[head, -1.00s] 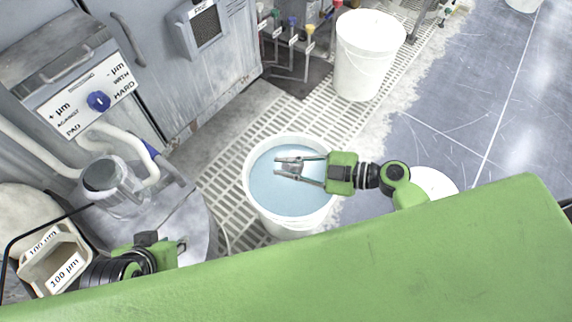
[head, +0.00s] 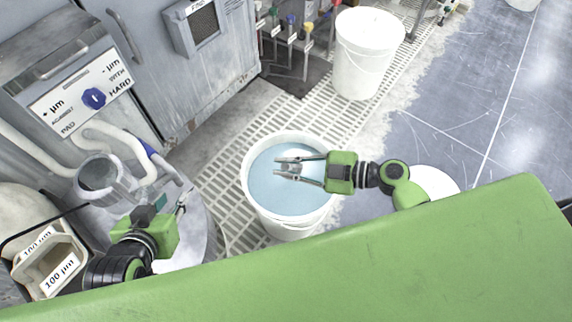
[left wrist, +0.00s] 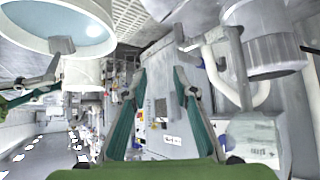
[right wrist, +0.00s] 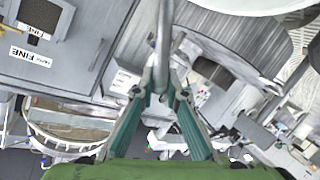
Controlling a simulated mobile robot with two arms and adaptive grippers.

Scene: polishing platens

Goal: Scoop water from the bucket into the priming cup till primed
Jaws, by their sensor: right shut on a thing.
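The white bucket (head: 292,227) is full of pale blue water (head: 285,200). My right gripper (head: 279,168) is over the bucket. It is shut on a thin grey rod-like handle (right wrist: 164,40), seen between its fingers in the right wrist view; the scoop's lower end is hard to make out. The priming cup, which I take to be the grey cylinder (head: 101,176) on the pipes at left, has its round top facing up; its water level cannot be told. It also shows in the left wrist view (left wrist: 272,52). My left gripper (head: 181,207) is open and empty, right of the cup.
A panel with a blue knob (head: 94,98) is behind the cup. Beige containers labelled 100 µm (head: 50,265) stand at lower left. A second white bucket (head: 362,72) stands on the floor grating. Coloured valves (head: 291,22) are at the back. Floor at right is clear.

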